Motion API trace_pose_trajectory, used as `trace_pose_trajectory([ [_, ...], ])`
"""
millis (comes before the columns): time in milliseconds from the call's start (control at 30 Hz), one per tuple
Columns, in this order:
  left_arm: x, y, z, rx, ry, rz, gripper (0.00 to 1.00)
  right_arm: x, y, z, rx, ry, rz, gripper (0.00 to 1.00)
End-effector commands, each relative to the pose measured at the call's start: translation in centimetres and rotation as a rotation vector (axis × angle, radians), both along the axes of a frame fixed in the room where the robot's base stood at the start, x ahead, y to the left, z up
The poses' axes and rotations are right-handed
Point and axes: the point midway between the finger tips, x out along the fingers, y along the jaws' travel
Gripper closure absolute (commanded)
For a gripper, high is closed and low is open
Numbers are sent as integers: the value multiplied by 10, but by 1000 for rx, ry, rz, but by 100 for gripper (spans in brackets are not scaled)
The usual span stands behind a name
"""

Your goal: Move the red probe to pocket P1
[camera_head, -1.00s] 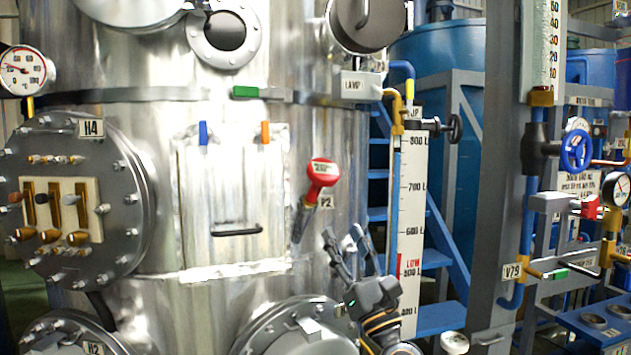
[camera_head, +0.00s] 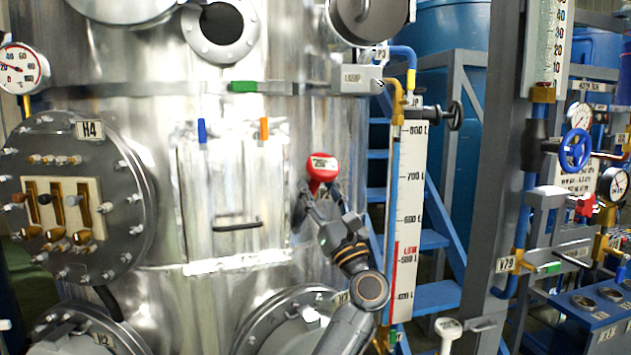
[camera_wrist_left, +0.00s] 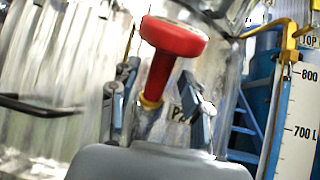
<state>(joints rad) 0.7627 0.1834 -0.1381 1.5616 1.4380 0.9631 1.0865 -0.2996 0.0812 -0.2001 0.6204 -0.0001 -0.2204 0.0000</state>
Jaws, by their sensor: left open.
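The red probe (camera_head: 322,168) has a round red head with a white label and sits at the steel vessel's wall, in the pocket labelled P2. In the left wrist view its red head and stem (camera_wrist_left: 165,60) tilt to the upper right, with a yellow collar at the stem's foot. My left gripper (camera_head: 320,197) is open just below the probe's head. In the wrist view its two fingers (camera_wrist_left: 160,100) stand on either side of the stem, with gaps showing. The lower stem is hidden by the gripper in the head view. I cannot make out a P1 label.
A white level scale (camera_head: 408,215) and yellow pipe (camera_head: 397,100) stand right of the probe. A panel with a black handle (camera_head: 237,226) is to its left. A round flange (camera_head: 290,325) lies below. Blue stairs (camera_head: 432,240) are behind.

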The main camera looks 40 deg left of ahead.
Motion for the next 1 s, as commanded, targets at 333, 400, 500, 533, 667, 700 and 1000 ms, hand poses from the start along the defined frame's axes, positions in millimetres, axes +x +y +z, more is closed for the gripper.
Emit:
trace_pose_trajectory([
  [333,1,2,1,0,1,1,55,-1,3,0,3,1,0,32],
  [400,1,2,1,0,1,1,62,-1,3,0,4,1,0,32],
  [500,1,1,1,0,1,1,72,-1,3,0,4,1,0,32],
  [533,1,1,1,1,1,0,75,-1,3,0,4,1,0,32],
  [667,1,1,1,1,1,0,88,-1,3,0,4,1,0,32],
  [700,1,1,1,1,1,0,93,-1,3,0,4,1,0,32],
  [1000,1,1,1,0,1,1,100,-1,3,0,3,1,-1,32],
])
